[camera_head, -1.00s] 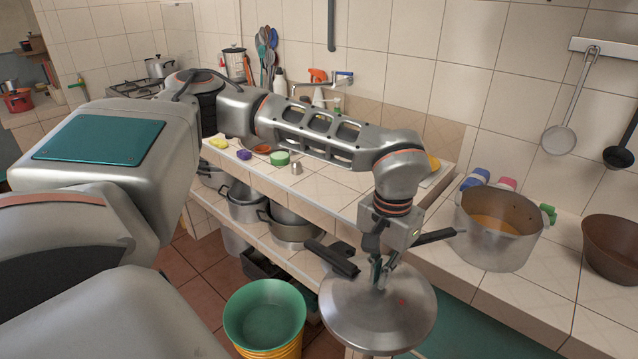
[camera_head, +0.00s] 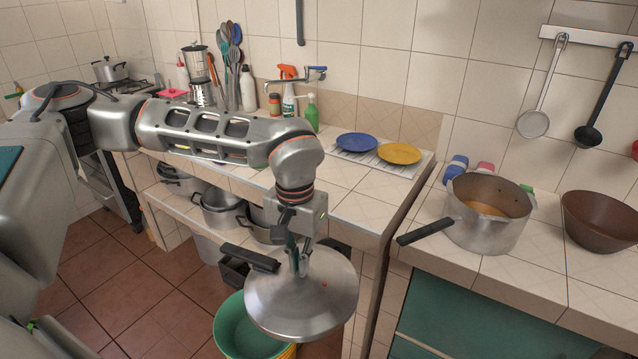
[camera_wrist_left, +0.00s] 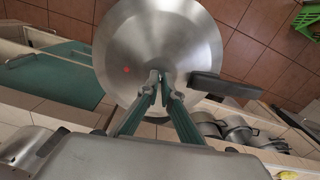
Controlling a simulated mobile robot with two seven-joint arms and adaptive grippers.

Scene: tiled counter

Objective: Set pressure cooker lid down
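The pressure cooker lid (camera_head: 318,305) is a round metal disc with a dark handle (camera_head: 250,257) pointing left. My left gripper (camera_head: 298,268) is shut on the lid near its centre and holds it in the air in front of the counter, above the floor. In the left wrist view both fingers (camera_wrist_left: 160,80) meet at the middle of the lid (camera_wrist_left: 150,35). The open metal pot (camera_head: 488,222) stands on the right counter, with a dark handle pointing left and orange-brown contents. My right gripper is not in view.
Left of the pot, the counter (camera_head: 375,212) has bare tiles. Behind it are a blue plate (camera_head: 357,142) and a yellow plate (camera_head: 399,153) on a rack. A brown bowl (camera_head: 600,220) stands right of the pot. A green bucket (camera_head: 240,335) is below the lid.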

